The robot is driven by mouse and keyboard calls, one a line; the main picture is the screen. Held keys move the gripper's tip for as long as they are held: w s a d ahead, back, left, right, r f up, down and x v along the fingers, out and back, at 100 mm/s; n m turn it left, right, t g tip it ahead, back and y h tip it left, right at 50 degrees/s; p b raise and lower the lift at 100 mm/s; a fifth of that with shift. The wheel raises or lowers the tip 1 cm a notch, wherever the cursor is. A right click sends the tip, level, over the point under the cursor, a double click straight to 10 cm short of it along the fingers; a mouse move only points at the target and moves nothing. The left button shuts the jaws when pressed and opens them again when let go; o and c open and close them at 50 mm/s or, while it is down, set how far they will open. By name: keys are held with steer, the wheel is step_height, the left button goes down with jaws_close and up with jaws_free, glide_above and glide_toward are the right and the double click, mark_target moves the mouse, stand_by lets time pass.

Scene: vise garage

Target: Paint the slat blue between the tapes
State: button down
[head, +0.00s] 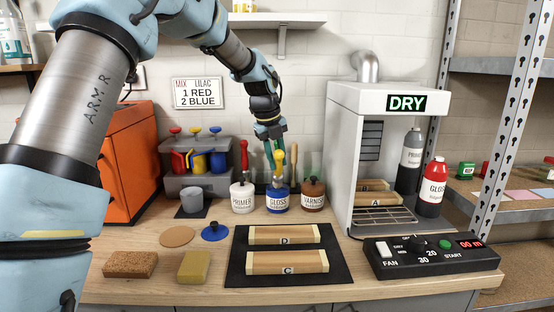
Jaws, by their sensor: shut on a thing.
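Wooden slats D (284,234) and C (287,262) lie flat on a black mat (338,282). Each has pale tape-like bands near its ends and bare-looking wood between. The blue-labelled GLOSS can (278,202) stands behind the mat, and a blue lid (215,232) lies apart on the bench. My gripper (274,150) is above this can, shut on a yellow-handled brush (280,160). The brush's lower end is at the can's mouth; how deep its bristles sit is hidden. Slats A (378,200) and B (370,185) lie in the dryer (343,150).
The PRIMER can (242,198) with a red-handled brush (244,160) and the VARNISH can (313,196) flank the GLOSS can closely. A control panel (430,256) is right of the mat. A sponge (130,264) and a yellow block (194,267) lie at left.

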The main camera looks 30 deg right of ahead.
steer(key=shift+f, duration=0.6)
stand_by(1.5)
steer(key=shift+r+p, duration=2.8)
steer(key=shift+r, duration=0.85)
steer(key=shift+f, duration=0.1)
